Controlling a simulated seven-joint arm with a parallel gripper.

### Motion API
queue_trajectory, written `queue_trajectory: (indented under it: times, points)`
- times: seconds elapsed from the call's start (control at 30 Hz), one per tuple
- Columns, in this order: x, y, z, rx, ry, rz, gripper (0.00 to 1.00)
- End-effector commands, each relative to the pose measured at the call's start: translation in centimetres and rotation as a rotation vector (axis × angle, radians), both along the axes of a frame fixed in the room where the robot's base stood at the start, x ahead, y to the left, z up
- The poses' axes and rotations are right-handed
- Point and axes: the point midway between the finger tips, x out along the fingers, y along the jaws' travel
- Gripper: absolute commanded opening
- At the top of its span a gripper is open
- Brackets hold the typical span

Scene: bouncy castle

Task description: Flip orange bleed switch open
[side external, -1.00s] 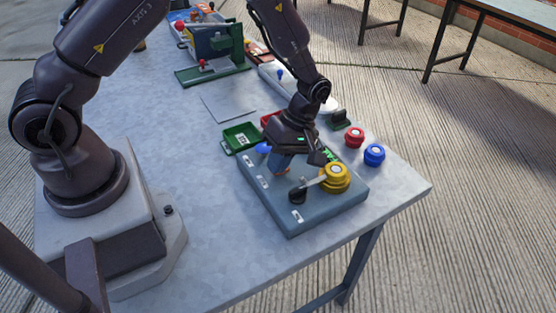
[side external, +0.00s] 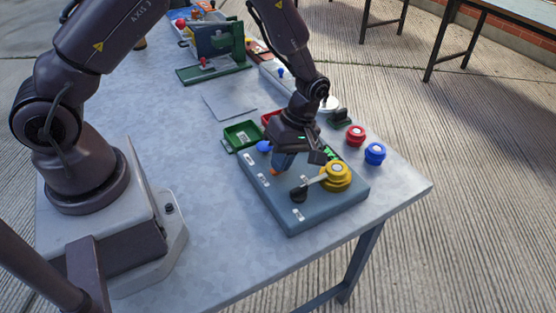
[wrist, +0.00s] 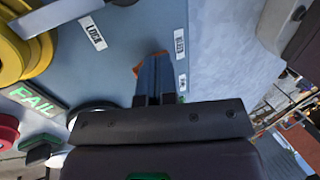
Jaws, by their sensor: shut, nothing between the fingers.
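The blue-grey panel (side external: 318,205) lies on the table. The orange bleed switch (side external: 274,171) shows as a small orange patch by my fingertips; most of it is hidden behind them. In the wrist view an orange edge (wrist: 137,69) peeks out beside the fingertips. My gripper (side external: 280,166) points down at the panel, its blue fingers shut with nothing between them. In the wrist view the fingers (wrist: 155,70) are together, right at the switch. I cannot tell if they touch it, nor which way the switch is tipped.
A yellow round knob (side external: 337,177) with a black-ended lever (side external: 299,194) stands on the panel near my gripper. A blue knob (side external: 263,147) is at its far left. The table's left middle is clear.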

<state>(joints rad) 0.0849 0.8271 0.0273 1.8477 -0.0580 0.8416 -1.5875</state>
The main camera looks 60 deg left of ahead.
Motion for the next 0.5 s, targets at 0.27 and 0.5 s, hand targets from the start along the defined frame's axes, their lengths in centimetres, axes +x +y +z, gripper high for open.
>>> queue_trajectory:
  times: [0.27,0.5]
  points:
    - [0.52,-0.02,0.09,0.0,0.001,-0.001,0.0]
    - [0.55,-0.03,0.49,0.0,0.0,-0.001,0.0]
